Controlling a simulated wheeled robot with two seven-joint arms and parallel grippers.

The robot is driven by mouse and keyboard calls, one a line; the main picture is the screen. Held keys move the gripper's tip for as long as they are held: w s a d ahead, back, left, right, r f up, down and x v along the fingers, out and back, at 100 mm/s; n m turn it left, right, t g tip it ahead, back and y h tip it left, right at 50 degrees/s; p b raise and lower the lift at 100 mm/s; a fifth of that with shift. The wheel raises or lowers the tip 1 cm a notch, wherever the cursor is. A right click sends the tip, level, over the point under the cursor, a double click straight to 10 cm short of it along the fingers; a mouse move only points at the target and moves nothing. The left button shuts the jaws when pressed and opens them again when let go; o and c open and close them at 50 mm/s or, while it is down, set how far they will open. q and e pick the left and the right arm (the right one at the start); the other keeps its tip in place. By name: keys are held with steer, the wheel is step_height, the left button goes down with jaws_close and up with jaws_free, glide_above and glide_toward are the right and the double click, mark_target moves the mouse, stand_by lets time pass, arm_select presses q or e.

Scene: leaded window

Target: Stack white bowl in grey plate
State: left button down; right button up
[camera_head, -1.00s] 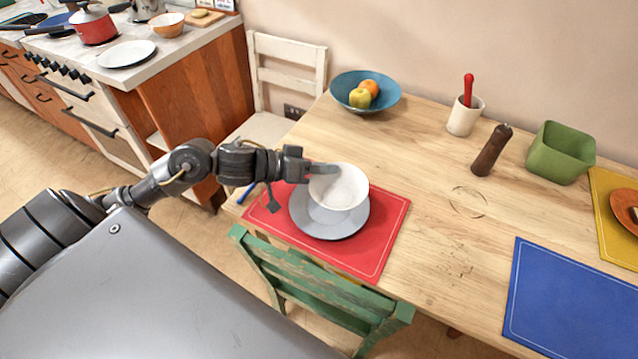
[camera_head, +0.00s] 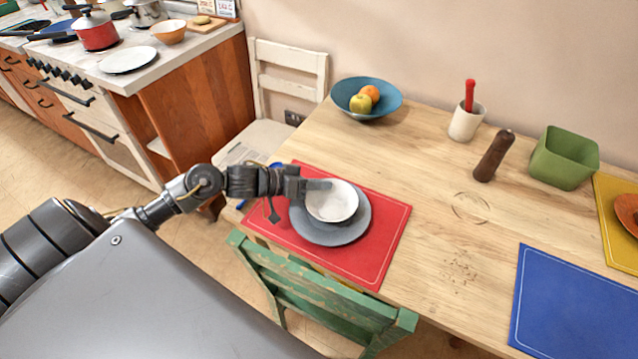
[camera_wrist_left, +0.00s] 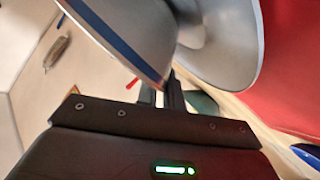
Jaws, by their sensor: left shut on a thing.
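The white bowl (camera_head: 331,203) is over the middle of the grey plate (camera_head: 330,236), upright or nearly so. My left gripper (camera_head: 318,185) is shut on the left part of the bowl's rim. In the left wrist view the bowl (camera_wrist_left: 132,38) shows a blue band by its rim, with the fingers (camera_wrist_left: 163,92) at that rim. The plate (camera_wrist_left: 238,55) shows beside the bowl there. The bowl's foot is close to the plate; I cannot tell whether it touches. My right gripper is out of view.
The plate lies on a red placemat (camera_head: 376,254) at the table's left end. A green chair (camera_head: 320,305) stands at the near edge. A blue fruit bowl (camera_head: 390,103), white holder (camera_head: 465,125), brown mill (camera_head: 493,157) and green container (camera_head: 563,160) stand farther off. The table's middle is clear.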

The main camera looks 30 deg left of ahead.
arm_select(q)
steer(key=c, duration=2)
jaws_free()
steer(key=shift+f, duration=0.15)
steer(key=o, duration=0.5)
steer(key=v, duration=1)
steer(key=shift+s+a, duration=0.2)
steer(key=shift+s, duration=0.05)
steer(key=shift+s+a+r, duration=0.45)
steer(key=shift+s+r, duration=0.05)
steer(key=shift+r, duration=0.05)
